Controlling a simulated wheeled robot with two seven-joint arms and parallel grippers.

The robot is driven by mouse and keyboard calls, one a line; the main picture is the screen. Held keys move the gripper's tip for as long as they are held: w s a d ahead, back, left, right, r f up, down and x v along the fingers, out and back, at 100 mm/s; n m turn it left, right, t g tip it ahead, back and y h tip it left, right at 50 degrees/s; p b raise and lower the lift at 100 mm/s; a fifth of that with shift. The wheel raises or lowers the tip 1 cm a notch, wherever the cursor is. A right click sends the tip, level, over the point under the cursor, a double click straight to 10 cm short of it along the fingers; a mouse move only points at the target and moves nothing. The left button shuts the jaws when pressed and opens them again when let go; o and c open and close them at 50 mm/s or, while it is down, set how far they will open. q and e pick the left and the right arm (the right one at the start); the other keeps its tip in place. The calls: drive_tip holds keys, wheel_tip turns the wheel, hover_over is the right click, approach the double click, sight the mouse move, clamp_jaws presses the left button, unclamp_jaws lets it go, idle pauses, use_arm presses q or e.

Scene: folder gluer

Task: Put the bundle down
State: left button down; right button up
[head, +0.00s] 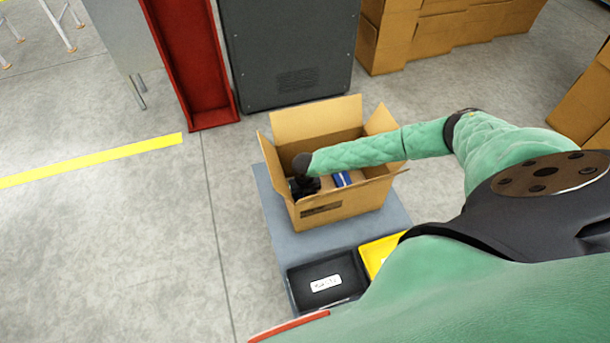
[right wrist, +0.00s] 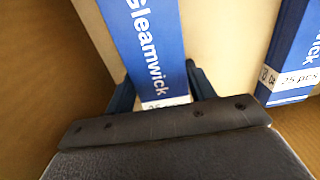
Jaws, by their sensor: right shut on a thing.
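My right gripper (right wrist: 162,95) is shut on a blue and white bundle (right wrist: 150,45) marked "Gleamwick", with one finger on each side of it. In the head view my right gripper (head: 304,187) is down inside an open cardboard box (head: 345,204), near its left side. A second blue bundle (right wrist: 294,55) lies to the right of the held one, with a pale gap between them. A blue and white piece (head: 342,179) shows in the box beside the gripper. I cannot tell whether the held bundle touches the box floor. My left gripper is out of view.
The box stands on a grey-blue platform (head: 276,222) with its flaps raised. A black tray (head: 300,279) and a yellow tray (head: 372,252) are in front of it. A dark cabinet (head: 290,50) and a red chute (head: 190,70) stand behind. Floor at left is clear.

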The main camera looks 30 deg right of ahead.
drive_tip(key=shift+f, duration=0.25)
drive_tip(key=shift+f, duration=0.15)
drive_tip(key=o, duration=1.1)
drive_tip(key=shift+c, duration=0.2)
